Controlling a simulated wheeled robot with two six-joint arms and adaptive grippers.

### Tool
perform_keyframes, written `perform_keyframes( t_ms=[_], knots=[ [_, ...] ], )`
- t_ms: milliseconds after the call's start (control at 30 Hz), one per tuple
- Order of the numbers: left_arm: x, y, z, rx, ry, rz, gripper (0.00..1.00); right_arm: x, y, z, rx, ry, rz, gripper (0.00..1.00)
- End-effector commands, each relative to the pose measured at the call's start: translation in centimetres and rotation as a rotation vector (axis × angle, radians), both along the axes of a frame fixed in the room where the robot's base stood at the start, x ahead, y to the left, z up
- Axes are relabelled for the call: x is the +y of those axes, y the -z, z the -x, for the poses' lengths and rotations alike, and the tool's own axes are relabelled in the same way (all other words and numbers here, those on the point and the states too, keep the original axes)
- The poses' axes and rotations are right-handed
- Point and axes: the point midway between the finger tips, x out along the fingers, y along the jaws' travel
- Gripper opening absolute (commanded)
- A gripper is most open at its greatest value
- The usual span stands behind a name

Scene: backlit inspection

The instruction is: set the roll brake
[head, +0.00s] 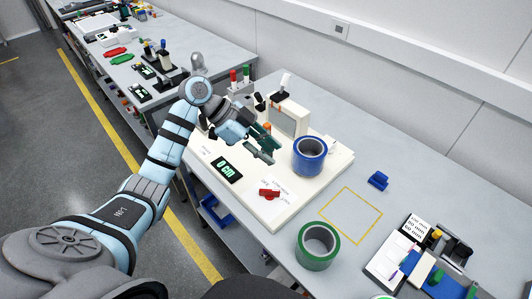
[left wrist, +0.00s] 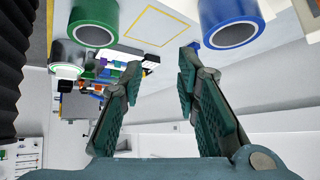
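A white board (head: 325,174) on the table carries a blue roll (head: 308,157) standing on end, a black display reading "0 cm" (head: 227,169) and a small red part (head: 269,193) on a printed white patch. A beige housing (head: 287,118) with a grey panel stands at its back. I cannot tell which part is the roll brake. My left gripper (head: 264,146) is open above the board, left of the blue roll and in front of the housing. In the left wrist view its fingers (left wrist: 158,75) are apart with nothing between them; the blue roll (left wrist: 234,36) shows beyond. My right gripper is out of view.
A green roll (head: 317,246) stands near the front edge, beside a yellow outlined square (head: 351,215) that is empty. A small blue block (head: 378,180) lies behind it. Assorted fixtures (head: 436,250) fill the right corner. Another table (head: 150,72) stands at the upper left.

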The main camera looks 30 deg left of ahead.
Motion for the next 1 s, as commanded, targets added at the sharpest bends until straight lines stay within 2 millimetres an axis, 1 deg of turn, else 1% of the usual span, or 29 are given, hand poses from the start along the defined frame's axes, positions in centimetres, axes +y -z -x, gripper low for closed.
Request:
perform_keyframes(
  t_ms=[33,67,100,133,200,267,367,600,700,833,1000],
  knots=[
    [0.6,-0.9,0.2,0.046,-0.023,-0.095,0.29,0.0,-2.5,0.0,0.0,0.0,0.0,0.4],
    [1.5,0.6,0.5,0.08,-0.043,-0.159,0.29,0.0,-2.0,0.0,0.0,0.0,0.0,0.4],
    [2.8,2.1,0.9,0.116,-0.072,-0.227,0.29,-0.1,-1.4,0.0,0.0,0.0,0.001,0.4],
    [3.7,2.8,1.2,0.14,-0.09,-0.267,0.29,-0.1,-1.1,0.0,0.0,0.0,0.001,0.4],
    [4.6,3.8,1.7,0.178,-0.109,-0.311,0.29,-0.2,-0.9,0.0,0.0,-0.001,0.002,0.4],
    [4.4,4.6,1.8,0.188,-0.109,-0.312,0.29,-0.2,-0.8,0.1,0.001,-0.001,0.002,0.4],
    [3.7,6.5,1.6,0.189,-0.109,-0.311,0.29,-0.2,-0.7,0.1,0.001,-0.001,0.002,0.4],
    [1.2,12.9,0.5,0.187,-0.109,-0.309,0.29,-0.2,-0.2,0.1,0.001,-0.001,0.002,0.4],
    [0.4,15.0,0.1,0.186,-0.109,-0.31,0.29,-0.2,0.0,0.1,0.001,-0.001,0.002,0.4],
    [-0.1,16.6,-0.2,0.185,-0.109,-0.311,0.29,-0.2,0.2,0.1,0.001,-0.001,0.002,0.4],
    [-0.2,17.0,-0.3,0.183,-0.111,-0.313,0.29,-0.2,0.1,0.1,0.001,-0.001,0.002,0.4]
  ],
)
